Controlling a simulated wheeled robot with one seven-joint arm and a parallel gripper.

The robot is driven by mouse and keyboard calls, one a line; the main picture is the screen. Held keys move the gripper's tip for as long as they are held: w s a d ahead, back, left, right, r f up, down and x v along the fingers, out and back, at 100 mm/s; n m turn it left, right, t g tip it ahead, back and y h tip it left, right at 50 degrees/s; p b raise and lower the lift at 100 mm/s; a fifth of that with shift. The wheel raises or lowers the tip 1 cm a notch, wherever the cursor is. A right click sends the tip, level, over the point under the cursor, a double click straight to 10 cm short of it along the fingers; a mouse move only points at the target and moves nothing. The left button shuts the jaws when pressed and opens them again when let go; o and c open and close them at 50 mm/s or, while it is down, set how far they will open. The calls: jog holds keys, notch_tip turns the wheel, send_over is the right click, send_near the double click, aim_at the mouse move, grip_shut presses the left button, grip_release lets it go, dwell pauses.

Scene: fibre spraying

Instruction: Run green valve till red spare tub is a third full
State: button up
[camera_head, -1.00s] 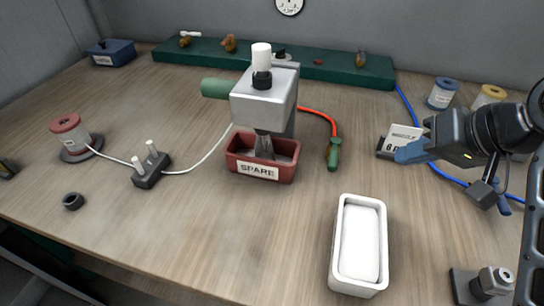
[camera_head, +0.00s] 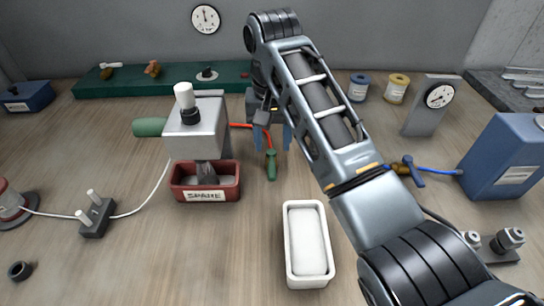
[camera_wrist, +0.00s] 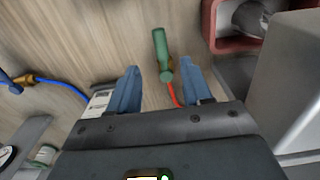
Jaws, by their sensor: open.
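The red spare tub (camera_head: 181,193), labelled SPARE, stands under the spout of a grey dispenser (camera_head: 194,143). Some pale grey shows inside the tub, but its level is unclear. The tub's corner is at the top right of the wrist view (camera_wrist: 222,45). A green cylinder (camera_head: 150,127) sticks out of the dispenser's left side. A green handle (camera_head: 271,164) on a red hose lies right of the tub; I cannot tell which green part is the valve. My gripper (camera_head: 272,138) is open and empty above the hose. In the wrist view the green handle (camera_wrist: 160,46) lies beyond the blue fingertips.
A white tray (camera_head: 291,240) with a white block stands in front. A black box with two white pegs (camera_head: 96,222) and white cord lies left. A green rail (camera_head: 130,83) runs along the back. A blue box (camera_head: 500,165) stands right. Table between tub and tray is clear.

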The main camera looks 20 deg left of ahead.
aim_at(272, 170)
jog(key=shift+f+p, duration=0.5)
jog(key=shift+f, duration=3.4)
grip_shut()
